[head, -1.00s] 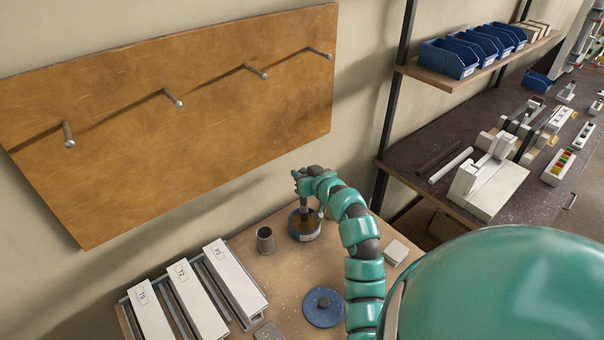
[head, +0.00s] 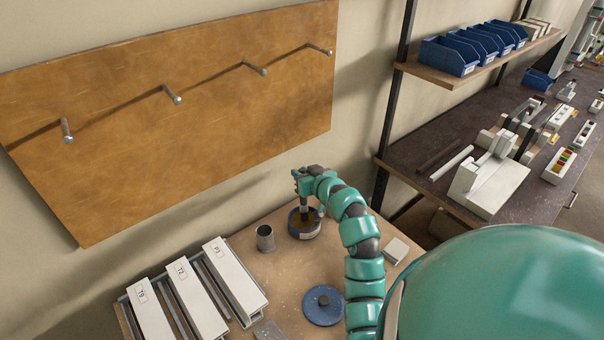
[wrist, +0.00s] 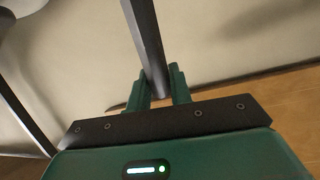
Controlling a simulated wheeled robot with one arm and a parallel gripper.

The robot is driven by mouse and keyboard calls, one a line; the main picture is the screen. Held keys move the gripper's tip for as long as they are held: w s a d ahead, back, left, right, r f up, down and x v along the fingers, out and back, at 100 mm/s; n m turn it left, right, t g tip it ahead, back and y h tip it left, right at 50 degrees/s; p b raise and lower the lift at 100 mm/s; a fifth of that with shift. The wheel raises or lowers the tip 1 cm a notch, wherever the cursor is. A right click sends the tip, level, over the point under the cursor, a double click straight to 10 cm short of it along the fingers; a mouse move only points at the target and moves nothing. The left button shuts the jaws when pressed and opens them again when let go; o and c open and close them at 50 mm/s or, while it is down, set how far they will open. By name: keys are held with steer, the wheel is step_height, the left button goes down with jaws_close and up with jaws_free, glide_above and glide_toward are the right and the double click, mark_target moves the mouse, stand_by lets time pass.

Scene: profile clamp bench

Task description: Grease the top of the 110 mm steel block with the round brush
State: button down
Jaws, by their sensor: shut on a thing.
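My gripper (head: 302,188) is over the back of the wooden table and shut on a dark upright handle, which I take to be the brush's (head: 304,207). In the wrist view the grey handle (wrist: 146,40) runs between the two green fingers (wrist: 160,88). The brush's lower end is down in an open dark tin (head: 305,230) with brownish contents; its bristles are hidden. A round blue-grey lid (head: 323,305) with a knob lies on the table. I cannot tell which piece is the 110 mm steel block.
A grey metal cup (head: 265,239) stands left of the tin. A rack holds pale labelled boxes (head: 190,295) at the front left. A small pale block (head: 397,250) lies right of my arm. A dark bench (head: 425,160) with fixtures stands at the right. A pegboard (head: 180,120) hangs behind.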

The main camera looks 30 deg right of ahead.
steer(key=shift+f+b, duration=0.5)
steer(key=shift+b, duration=0.15)
stand_by(2.1)
steer(key=shift+r, duration=0.1)
steer(key=shift+r+p, duration=0.7)
steer(key=shift+r, duration=2.9)
steer(key=shift+f, duration=0.1)
